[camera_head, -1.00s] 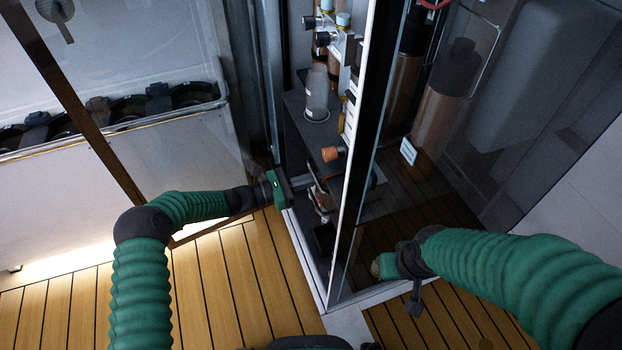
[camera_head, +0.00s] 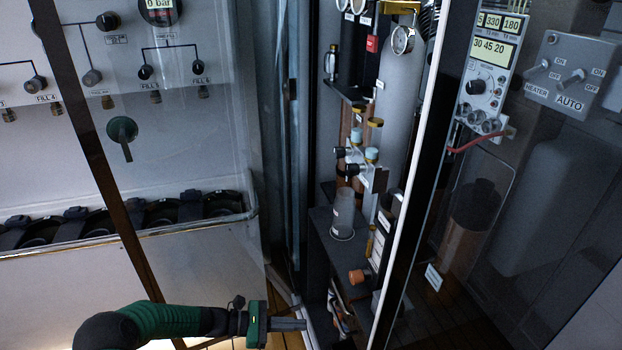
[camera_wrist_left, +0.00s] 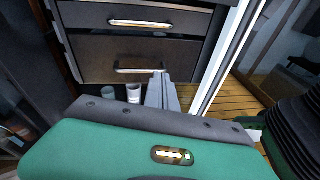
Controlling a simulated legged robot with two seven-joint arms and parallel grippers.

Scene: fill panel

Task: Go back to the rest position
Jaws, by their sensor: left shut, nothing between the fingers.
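My left gripper (camera_head: 290,324) comes in from the lower left in the head view, its green and black wrist level and its grey fingers pointing right, near the foot of the open cabinet. The fingers are closed together with nothing between them. In the left wrist view the closed grey fingers (camera_wrist_left: 162,92) point toward drawers with pale handles and appear apart from them. My right gripper is not in the head view; a dark ribbed arm part of mine shows at the right edge of the left wrist view.
The open cabinet holds a clear jar (camera_head: 343,215), an orange knob (camera_head: 357,276) and gauges. A glass door with a white edge (camera_head: 418,150) stands right of it. A panel with a green lever (camera_head: 122,132) is at left, above a rack of dark round items (camera_head: 160,209).

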